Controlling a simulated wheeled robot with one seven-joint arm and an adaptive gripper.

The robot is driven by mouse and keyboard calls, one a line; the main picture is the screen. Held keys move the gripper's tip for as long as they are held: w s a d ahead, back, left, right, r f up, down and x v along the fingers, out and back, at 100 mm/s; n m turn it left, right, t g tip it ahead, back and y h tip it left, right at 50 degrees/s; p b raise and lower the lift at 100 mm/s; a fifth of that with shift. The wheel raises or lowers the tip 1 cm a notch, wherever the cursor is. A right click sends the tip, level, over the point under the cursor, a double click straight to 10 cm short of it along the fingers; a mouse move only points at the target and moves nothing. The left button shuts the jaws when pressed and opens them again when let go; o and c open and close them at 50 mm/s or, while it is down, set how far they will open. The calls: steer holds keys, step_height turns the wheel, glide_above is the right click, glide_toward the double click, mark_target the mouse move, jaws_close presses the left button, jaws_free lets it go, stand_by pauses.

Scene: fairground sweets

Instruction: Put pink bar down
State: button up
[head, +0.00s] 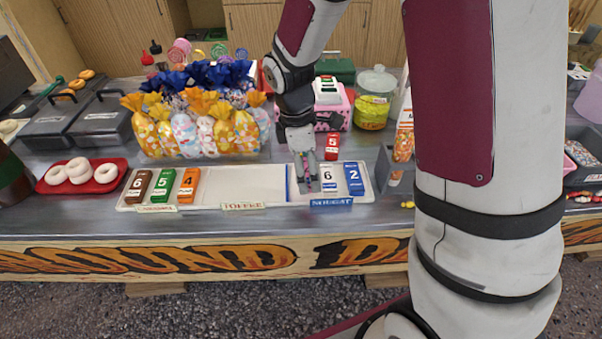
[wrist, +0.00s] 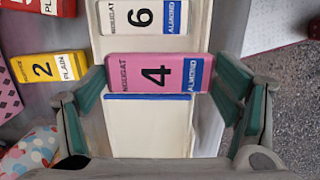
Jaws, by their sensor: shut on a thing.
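The pink bar (wrist: 155,72), marked 4, nougat and almond, is held between the fingers of my gripper (wrist: 160,85). In the head view the gripper (head: 304,174) points down over the nougat section of the white tray (head: 215,203), and only a thin part of the pink bar (head: 306,187) shows. The bar is at the left of that section, beside the blue divider line. I cannot tell whether it touches the tray floor. A white bar (head: 328,178) marked 6 lies just right of it, also seen in the wrist view (wrist: 142,17). A blue bar (head: 354,178) marked 2 is further right.
The toffee section (head: 240,184) is empty. Brown (head: 138,186), green (head: 163,185) and orange (head: 188,184) bars fill the left section. Behind the tray are a red bar (head: 332,146) and a yellow bar (wrist: 48,68). Wrapped sweet bags (head: 200,135) stand behind left.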

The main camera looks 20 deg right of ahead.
steer(key=shift+w+a+f, duration=0.1)
steer(key=shift+w+a, duration=0.15)
steer(key=shift+w, duration=0.3)
steer(key=shift+w+a+f, duration=0.1)
steer(key=shift+w+a, duration=0.1)
steer(key=shift+w, duration=0.3)
steer(key=shift+f, duration=1.65)
steer(key=shift+f, duration=0.2)
steer(key=o, duration=1.1)
steer(key=shift+r, duration=0.15)
